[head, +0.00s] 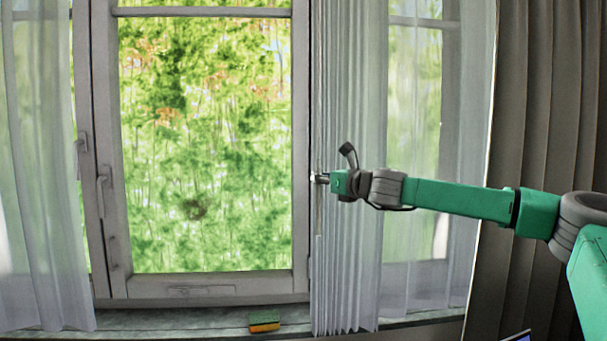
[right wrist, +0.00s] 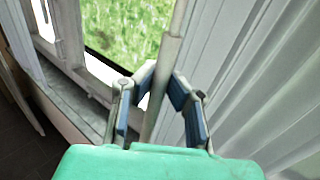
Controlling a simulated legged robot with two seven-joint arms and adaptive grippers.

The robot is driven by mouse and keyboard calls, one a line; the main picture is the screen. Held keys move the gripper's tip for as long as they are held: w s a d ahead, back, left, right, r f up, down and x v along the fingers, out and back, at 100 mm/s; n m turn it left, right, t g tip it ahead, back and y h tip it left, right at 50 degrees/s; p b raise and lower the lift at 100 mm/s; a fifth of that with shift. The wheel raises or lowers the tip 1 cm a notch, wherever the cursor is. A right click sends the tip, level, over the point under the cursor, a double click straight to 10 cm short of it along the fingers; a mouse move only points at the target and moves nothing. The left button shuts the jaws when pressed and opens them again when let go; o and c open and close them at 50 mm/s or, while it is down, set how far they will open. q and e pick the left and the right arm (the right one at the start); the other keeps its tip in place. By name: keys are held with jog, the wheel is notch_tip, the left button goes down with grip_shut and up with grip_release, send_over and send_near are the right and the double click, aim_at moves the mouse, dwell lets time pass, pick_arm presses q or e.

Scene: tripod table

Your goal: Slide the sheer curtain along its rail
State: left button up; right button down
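The sheer curtain has a right panel (head: 347,260), gathered in tight folds at its left edge and spread more thinly to the right. Its folds also fill the right of the right wrist view (right wrist: 260,90). A thin pale wand (head: 319,215) hangs upright along the panel's left edge. My right gripper (head: 319,178) reaches in from the right at the wand. In the right wrist view its two fingers (right wrist: 163,76) close in on the wand (right wrist: 172,50) from both sides. The rail is out of view. My left gripper is not in view.
Another sheer panel (head: 35,180) hangs at the left. A grey-framed window (head: 302,130) with handles (head: 102,190) stands between the panels. A green and yellow sponge (head: 264,321) lies on the sill (head: 180,318). A dark heavy curtain (head: 540,120) hangs at the far right, behind my arm.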

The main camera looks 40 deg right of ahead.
jog(key=shift+s+d+f, duration=0.15)
jog(key=shift+d+f, duration=0.1)
jog(key=shift+d, duration=0.05)
jog(key=c, duration=1.6)
grip_release()
jog(key=shift+o, duration=0.2)
jog(key=shift+d, duration=0.15)
jog(key=s, duration=1.1)
jog(key=shift+s, duration=0.35)
jog(key=shift+f, duration=0.1)
